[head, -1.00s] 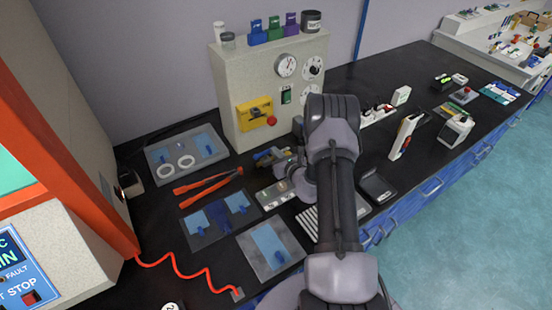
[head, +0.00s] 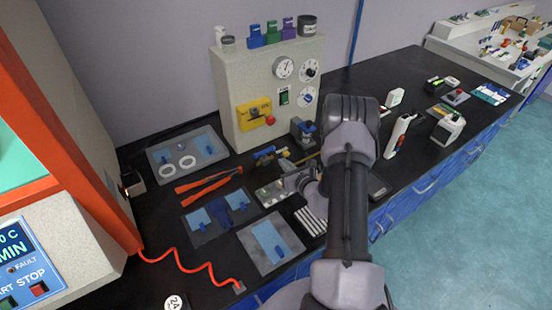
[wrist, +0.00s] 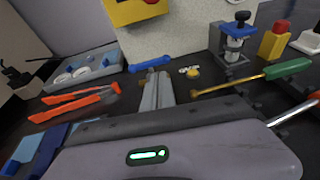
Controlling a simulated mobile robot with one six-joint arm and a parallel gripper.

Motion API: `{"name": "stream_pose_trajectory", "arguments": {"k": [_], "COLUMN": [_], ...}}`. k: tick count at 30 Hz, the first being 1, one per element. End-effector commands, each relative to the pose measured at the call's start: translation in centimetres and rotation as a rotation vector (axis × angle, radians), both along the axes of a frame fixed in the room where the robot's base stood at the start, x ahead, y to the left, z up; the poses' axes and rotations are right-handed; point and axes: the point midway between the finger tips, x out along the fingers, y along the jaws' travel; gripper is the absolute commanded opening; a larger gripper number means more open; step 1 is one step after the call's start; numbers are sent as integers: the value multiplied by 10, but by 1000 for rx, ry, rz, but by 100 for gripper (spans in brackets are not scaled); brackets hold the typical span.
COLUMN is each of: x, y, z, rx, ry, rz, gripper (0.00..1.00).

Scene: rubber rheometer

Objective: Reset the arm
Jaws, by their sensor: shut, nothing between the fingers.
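My gripper (wrist: 157,84) is shut and empty. In the wrist view its fingers point away over the black bench, toward a blue wrench-like tool (wrist: 150,64) and the foot of the beige instrument. I cannot tell if the fingertips touch the bench. In the head view my arm rises from the bottom, bends at a high elbow and comes down to the wrist at the bench's middle; the fingertips are hard to make out there. A green-handled tool with a brass shaft (wrist: 240,82) lies to the right of the fingers.
The beige instrument (head: 235,85) stands behind. Red-handled tongs (head: 208,187) and a grey tray (head: 155,160) with white rings lie left. A clamp-like device (wrist: 237,45) stands right of the fingers. A white bottle (head: 400,135) stands beyond my elbow. The floor at right is clear.

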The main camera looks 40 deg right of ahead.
Motion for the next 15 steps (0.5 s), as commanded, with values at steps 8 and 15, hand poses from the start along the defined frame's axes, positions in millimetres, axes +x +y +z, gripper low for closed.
{"name": "stream_pose_trajectory", "arguments": {"k": [8,15], "x": [-55,-53], "y": [3,12], "z": [18,29], "rx": [1,-11], "ry": [1,-10], "rz": [-1,42], "gripper": [0,0]}}
